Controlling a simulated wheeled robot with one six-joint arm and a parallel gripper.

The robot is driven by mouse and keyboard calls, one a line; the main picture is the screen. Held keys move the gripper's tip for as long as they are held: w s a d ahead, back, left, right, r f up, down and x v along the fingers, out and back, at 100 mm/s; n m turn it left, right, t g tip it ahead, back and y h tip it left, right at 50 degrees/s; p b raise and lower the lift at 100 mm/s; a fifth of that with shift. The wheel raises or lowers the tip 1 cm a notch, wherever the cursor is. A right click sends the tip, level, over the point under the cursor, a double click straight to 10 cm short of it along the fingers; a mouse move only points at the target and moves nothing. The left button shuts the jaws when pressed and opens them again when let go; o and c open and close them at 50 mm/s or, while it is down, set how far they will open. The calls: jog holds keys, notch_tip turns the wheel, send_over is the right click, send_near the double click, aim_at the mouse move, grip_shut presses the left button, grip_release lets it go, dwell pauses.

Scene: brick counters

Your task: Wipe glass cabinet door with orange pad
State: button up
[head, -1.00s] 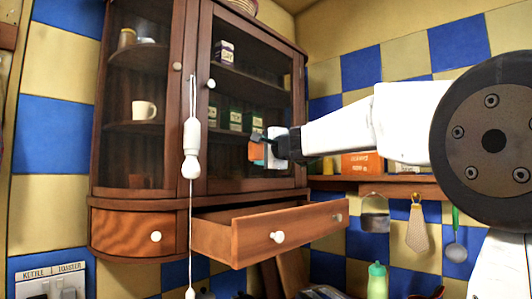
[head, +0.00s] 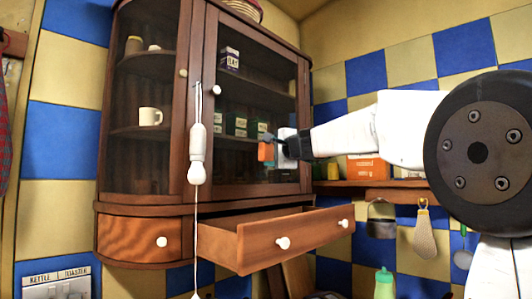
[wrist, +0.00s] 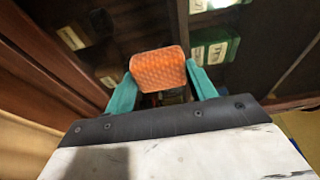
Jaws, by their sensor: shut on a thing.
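The wooden wall cabinet has a glass door (head: 245,150) at its right, shut, with shelves showing through it. My gripper (head: 268,147) is in front of the lower right part of this door. It is shut on the orange pad (head: 265,152). In the wrist view the textured orange pad (wrist: 158,69) sits between the two teal fingers of my gripper (wrist: 160,85), its broad face toward the camera. Whether the pad touches the glass cannot be told.
Below the door an open drawer (head: 290,232) sticks out toward me. A pull cord with a white toggle (head: 197,160) hangs before the cabinet's left door post. A shelf with hanging utensils (head: 424,232) is at the right. Green boxes (head: 236,124) stand behind the glass.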

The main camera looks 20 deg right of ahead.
jog(key=w+d, duration=0.3)
jog(key=d, duration=0.4)
jog(key=shift+d, duration=0.25)
dwell(0.5)
jog(key=shift+s+d, duration=0.4)
jog(key=shift+s, duration=0.5)
jog(key=shift+s+d, duration=0.35)
jog(key=shift+s, duration=0.6)
jog(key=shift+s+d, duration=0.4)
jog(key=shift+s, duration=0.5)
jog(key=shift+s, duration=0.15)
jog(key=shift+s+d, duration=0.3)
jog(key=shift+s, duration=0.35)
jog(key=shift+s+d, duration=0.25)
jog(key=shift+s, duration=0.35)
